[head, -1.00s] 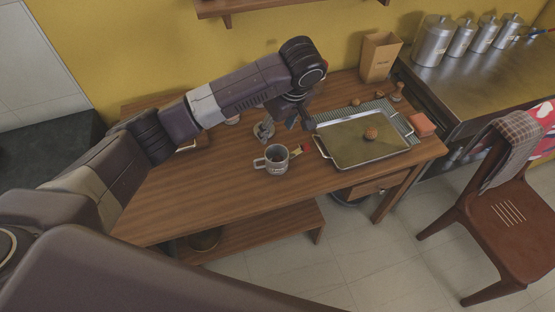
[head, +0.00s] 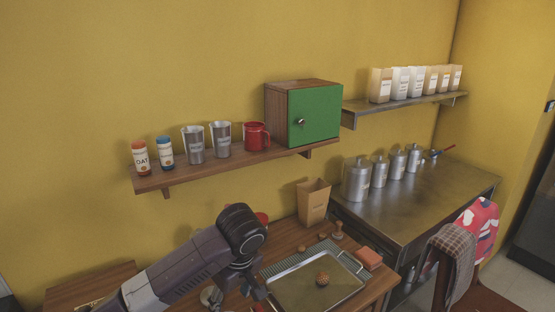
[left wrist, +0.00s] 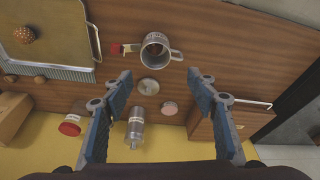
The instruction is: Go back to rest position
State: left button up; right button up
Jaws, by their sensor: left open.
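My left gripper (head: 236,293) hangs over the wooden table, left of the metal tray (head: 296,304), partly cut off by the lower edge of the head view. In the left wrist view my left gripper (left wrist: 160,76) is open and empty, its two blue-grey fingers wide apart. Between and beyond the fingers lie a grey mug (left wrist: 154,52) and a small round metal lid (left wrist: 149,87). A steel canister (left wrist: 135,127) and a pinkish disc (left wrist: 169,108) are nearer the wall. My right gripper is in neither view.
A wooden shelf (head: 235,166) above holds jars, metal cups, a red mug (head: 257,136) and a green-doored cabinet (head: 313,115). A paper bag (head: 313,203) stands behind the tray. Steel canisters (head: 357,180) stand on the right counter. A chair is at lower right.

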pick_arm(q)
jog(key=s+d+f+m+h, duration=0.2)
jog(key=s+d+f+m, duration=0.15)
jog(key=s+f, duration=0.3)
jog(key=s+d+f+m+h, duration=0.25)
jog(key=s+f+m, duration=0.2)
jog(key=s, duration=0.25)
jog(key=s+a+f+m+t+y, duration=0.1)
jog(key=s+a+f+m+y, duration=0.2)
jog(key=s+a, duration=1.15)
notch_tip(320, 180, down, 26)
jog(key=s+g, duration=0.1)
jog(key=s, duration=0.1)
jog(key=s+a+f+g, duration=0.1)
jog(key=s+a+f, duration=0.1)
jog(key=s+f, duration=1.4)
jog(key=shift+s+a+f+m+h, duration=0.2)
jog(key=shift+s+f+m+h, duration=0.2)
jog(key=shift+s, duration=0.15)
